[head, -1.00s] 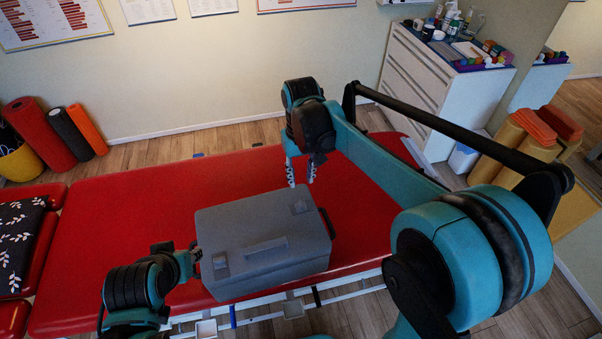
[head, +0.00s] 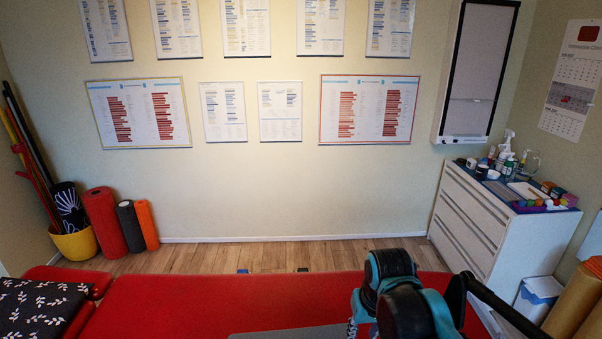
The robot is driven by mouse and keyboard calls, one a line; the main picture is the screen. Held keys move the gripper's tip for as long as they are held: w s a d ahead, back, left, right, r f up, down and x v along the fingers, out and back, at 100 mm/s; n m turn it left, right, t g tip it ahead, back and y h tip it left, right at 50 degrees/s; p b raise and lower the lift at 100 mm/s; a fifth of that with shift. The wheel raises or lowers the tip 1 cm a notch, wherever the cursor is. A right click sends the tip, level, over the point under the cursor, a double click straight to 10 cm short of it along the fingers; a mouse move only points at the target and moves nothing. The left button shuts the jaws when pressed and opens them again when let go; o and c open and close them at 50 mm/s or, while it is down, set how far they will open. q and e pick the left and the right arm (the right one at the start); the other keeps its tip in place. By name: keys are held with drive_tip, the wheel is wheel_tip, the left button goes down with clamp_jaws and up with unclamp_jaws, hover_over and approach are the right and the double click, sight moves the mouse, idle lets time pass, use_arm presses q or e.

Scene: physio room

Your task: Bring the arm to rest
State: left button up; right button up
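My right arm's wrist shows at the bottom, right of centre, over the red treatment table (head: 215,302). Its gripper (head: 361,331) points down, and the bottom edge of the picture cuts off its fingertips. I cannot tell how far apart the fingers are. A strip of the grey case's lid (head: 290,332) shows at the bottom edge, left of that gripper; the rest of the case is out of view. I see nothing held in the visible part of the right gripper. My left gripper is out of view.
A white drawer cabinet (head: 468,222) with bottles and small boxes stands at the right. Foam rollers (head: 106,222) and a yellow bucket (head: 76,243) stand at the left wall. A leaf-patterned black cushion (head: 38,308) lies at lower left.

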drive_tip(key=s+d+f+t, duration=0.1)
drive_tip(key=s+t, duration=0.1)
drive_tip(key=s, duration=0.3)
drive_tip(key=s+d+f+t, duration=0.2)
drive_tip(key=s, duration=0.3)
drive_tip(key=shift+s+d+f+m+t, duration=0.15)
drive_tip(key=shift+d+f+m+t, duration=0.15)
drive_tip(key=shift+m+t, duration=0.1)
idle(2.5)
